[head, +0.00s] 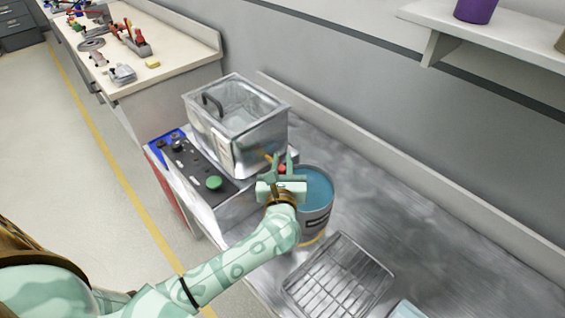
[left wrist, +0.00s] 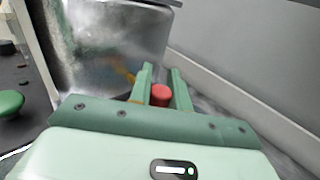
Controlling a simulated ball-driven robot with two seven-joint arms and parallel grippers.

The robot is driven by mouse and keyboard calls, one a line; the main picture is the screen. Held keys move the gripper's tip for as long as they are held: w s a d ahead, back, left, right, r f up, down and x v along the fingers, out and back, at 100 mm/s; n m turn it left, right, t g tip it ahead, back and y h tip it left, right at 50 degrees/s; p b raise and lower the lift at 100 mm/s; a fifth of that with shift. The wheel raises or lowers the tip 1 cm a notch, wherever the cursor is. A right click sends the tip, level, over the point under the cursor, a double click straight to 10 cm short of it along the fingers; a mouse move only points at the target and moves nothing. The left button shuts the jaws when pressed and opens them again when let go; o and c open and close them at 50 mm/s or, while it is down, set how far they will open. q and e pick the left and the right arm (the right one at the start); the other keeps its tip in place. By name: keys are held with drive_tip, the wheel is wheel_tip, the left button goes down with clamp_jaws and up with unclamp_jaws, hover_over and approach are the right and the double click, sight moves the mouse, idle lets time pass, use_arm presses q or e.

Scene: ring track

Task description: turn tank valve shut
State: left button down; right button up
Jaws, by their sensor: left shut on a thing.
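A metal tank (head: 238,125) with a lidless open top and a dark handle stands on the metal bench. A red valve knob (head: 282,168) sits low at the tank's near right side. My left gripper (head: 278,165) is at the valve, its two green fingers on either side of the red knob. In the left wrist view the red knob (left wrist: 161,95) shows between the fingertips (left wrist: 160,85), and the gripper is shut on it. The valve's body is mostly hidden.
A bucket (head: 318,200) of blue liquid stands just right of my left gripper. A control panel with a green button (head: 214,183) is left of the tank. A wire rack (head: 338,278) lies in front. The bench (head: 420,240) at right is clear.

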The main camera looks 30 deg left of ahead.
use_arm(q)
drive_tip(key=shift+s+h, duration=0.1)
drive_tip(key=shift+h, duration=0.2)
drive_tip(key=h, duration=0.1)
drive_tip(key=m+t, duration=0.1)
drive_tip(key=m+h, duration=0.1)
drive_tip(key=shift+s+a+h, duration=0.3)
drive_tip(key=shift+a, duration=0.05)
drive_tip(key=shift+s+a+f+m+h+b, duration=0.15)
drive_tip(key=shift+a+m+h+b, duration=0.2)
drive_tip(key=shift+m+h+b, duration=0.95)
drive_tip(key=shift+s+a+r+m+h+b, duration=0.1)
drive_tip(key=shift+s+a+m+h+b, duration=0.2)
drive_tip(key=shift+m+h, duration=1.2)
drive_tip(key=shift+s+a+f+m+h+b, duration=0.1)
drive_tip(key=shift+a+m+h+b, duration=0.55)
drive_tip(key=shift+h, duration=1.55)
drive_tip(key=shift+d, duration=0.2)
drive_tip(key=c, duration=1.3)
unclamp_jaws()
